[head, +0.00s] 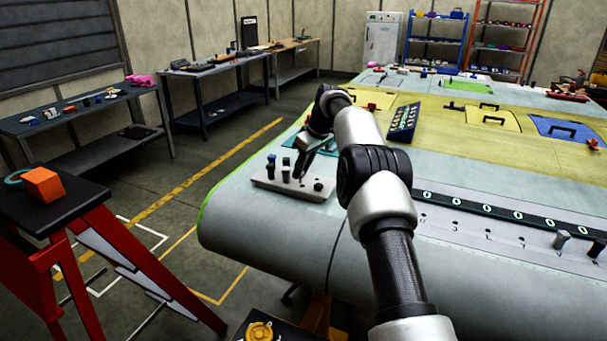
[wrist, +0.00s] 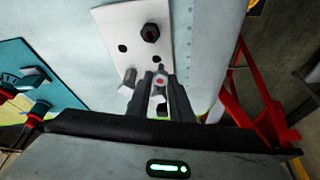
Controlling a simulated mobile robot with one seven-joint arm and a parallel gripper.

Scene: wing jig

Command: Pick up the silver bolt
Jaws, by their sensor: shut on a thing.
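The silver bolt (wrist: 160,80), its end marked with a red dot, sits between the fingertips of my gripper (wrist: 160,88) in the wrist view. The fingers are shut on it, at the pale block (wrist: 113,22) with dark holes. In the head view my gripper (head: 302,172) points down over the same block (head: 262,181), which lies near the rounded edge of the wing. The bolt is hidden by the gripper there. I cannot tell whether the bolt is still seated in a hole.
A dark bolt (wrist: 150,33) stands in the block, apart from my fingers. More dark bolts (head: 271,164) stand at the block's left in the head view. A teal tray (wrist: 50,75) lies beside the block. A red stand (head: 85,235) holds an orange box (head: 43,185).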

